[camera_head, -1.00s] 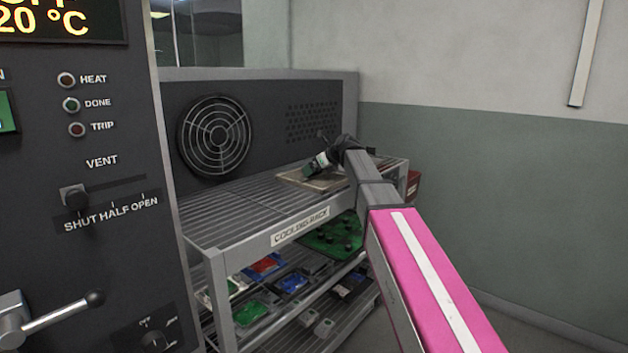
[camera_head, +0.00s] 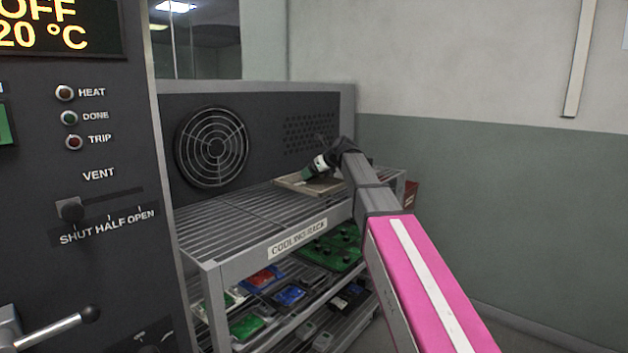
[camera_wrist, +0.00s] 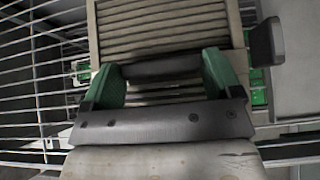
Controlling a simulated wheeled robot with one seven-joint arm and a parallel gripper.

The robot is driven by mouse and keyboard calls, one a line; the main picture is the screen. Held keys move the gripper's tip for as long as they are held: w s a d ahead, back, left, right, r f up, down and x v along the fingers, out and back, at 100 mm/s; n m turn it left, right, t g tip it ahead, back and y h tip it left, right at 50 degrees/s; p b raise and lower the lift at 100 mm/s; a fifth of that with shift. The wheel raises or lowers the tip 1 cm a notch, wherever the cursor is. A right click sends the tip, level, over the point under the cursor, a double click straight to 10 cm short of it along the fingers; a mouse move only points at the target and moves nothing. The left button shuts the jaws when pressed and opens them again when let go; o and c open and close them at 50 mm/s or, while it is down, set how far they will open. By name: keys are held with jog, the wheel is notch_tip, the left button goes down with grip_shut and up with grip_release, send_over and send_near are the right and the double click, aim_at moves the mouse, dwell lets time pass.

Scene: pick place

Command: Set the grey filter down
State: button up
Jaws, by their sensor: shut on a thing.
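The grey filter, a beige-grey slatted panel (camera_wrist: 165,22), fills the upper middle of the wrist view. A dark bar-like grip on it runs between my green fingers. My gripper (camera_wrist: 165,72) is shut on that grip. In the head view the filter (camera_head: 328,188) lies about level at the far right end of the cooling rack's top shelf (camera_head: 225,215). My gripper (camera_head: 307,174) reaches it from above at a slant. I cannot tell whether the filter rests on the wires or hangs just above them. Part of it is hidden behind my wrist.
The left of the rack's top shelf is bare. Lower shelves hold a green board (camera_head: 335,245) and several coloured parts. A dark panel with a round fan grille (camera_head: 211,147) stands behind. A control panel (camera_head: 75,240) with a lever is at left. A red thing (camera_head: 410,190) is beyond the rack.

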jog(key=s+a+r, duration=0.5)
jog(key=s+r, duration=0.3)
jog(key=s, duration=0.2)
jog(key=shift+a, duration=0.4)
jog(key=shift+s+d, duration=0.1)
jog(key=shift+s, duration=0.05)
